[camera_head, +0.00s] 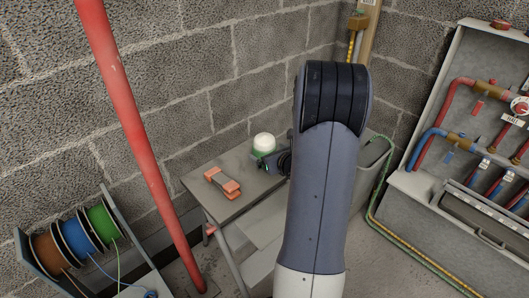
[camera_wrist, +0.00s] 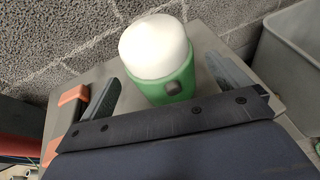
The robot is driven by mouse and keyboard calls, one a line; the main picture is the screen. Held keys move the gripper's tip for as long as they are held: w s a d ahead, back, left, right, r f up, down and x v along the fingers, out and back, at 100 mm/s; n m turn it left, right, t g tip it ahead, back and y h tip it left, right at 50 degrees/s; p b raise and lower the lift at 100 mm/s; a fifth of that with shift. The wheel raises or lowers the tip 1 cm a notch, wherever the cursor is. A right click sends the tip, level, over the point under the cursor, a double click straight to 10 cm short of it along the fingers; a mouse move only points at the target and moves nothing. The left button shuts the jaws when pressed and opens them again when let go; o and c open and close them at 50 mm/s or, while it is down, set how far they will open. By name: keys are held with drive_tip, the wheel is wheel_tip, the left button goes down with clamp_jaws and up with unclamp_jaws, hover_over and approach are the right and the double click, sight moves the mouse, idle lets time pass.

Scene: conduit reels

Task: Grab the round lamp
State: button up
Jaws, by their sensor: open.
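The round lamp (camera_head: 264,141) has a white dome on a green body and stands upright on the grey table. In the wrist view the lamp (camera_wrist: 158,50) shows large, with a dark square button on its green side. My gripper (camera_wrist: 166,88) is open, with one finger to the left of the lamp and one to its right. The lamp appears between or just beyond the fingertips; I cannot tell whether either finger touches it. In the head view my gripper (camera_head: 270,161) is at the lamp, partly hidden by my arm.
An orange and grey object (camera_head: 222,183) lies on the table (camera_head: 205,170) left of the lamp. A grey bin (camera_head: 372,155) stands to the right. A block wall is behind. A red pipe (camera_head: 140,140), cable reels (camera_head: 75,237) and a pipe cabinet (camera_head: 440,150) stand around.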

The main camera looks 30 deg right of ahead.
drive_tip(key=shift+w+d+f, duration=0.15)
drive_tip(key=shift+w+f, duration=0.75)
drive_tip(key=shift+w, duration=0.25)
drive_tip(key=shift+w+d+f, duration=0.1)
drive_tip(key=shift+w+f, duration=0.05)
drive_tip(key=shift+w, duration=0.35)
drive_tip(key=shift+c, duration=0.5)
drive_tip(key=c, duration=1.2)
